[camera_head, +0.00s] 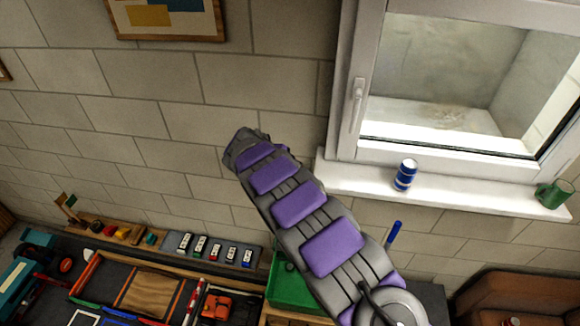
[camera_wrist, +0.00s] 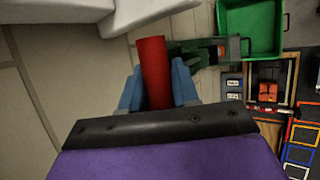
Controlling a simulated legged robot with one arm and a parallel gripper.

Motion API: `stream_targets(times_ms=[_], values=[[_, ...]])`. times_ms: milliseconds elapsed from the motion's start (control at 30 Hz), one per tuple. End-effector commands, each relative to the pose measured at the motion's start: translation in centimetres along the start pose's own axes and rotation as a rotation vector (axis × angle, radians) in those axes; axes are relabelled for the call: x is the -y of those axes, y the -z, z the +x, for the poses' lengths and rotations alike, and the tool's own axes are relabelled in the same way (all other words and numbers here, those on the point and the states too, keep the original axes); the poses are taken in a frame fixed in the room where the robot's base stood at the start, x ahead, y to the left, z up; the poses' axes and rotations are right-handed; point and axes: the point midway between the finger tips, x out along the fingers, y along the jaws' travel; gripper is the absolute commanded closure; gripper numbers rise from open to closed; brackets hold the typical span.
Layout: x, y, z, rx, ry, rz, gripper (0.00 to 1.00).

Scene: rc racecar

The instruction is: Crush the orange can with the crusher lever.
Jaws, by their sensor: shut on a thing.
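In the wrist view, my gripper (camera_wrist: 158,90) has its blue fingers shut on a red cylinder (camera_wrist: 153,62), which looks like a lever's handle. Its lower end is hidden by the gripper. A dark green device (camera_wrist: 236,48), which may be the crusher, shows just behind it with a dark reddish part; whether it joins the red cylinder is unclear. In the head view, my purple and grey arm crosses the middle, and the gripper is not clearly seen.
A green bin (camera_head: 290,285) sits behind my arm, near a slim blue rod (camera_head: 394,233). An orange toy car (camera_head: 217,306) and other toys fill the lower left.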

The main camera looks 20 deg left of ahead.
Motion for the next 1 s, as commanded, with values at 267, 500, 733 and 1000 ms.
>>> stream_targets(times_ms=[267,500,733,1000], values=[[0.1,0.0,0.1,0.000,0.003,-0.001,1.00],[0.1,0.0,0.1,0.000,0.002,0.000,0.53],[0.1,-0.1,-0.1,0.000,0.001,0.001,0.49],[0.0,0.0,-2.2,-0.003,-0.004,0.002,0.49]])
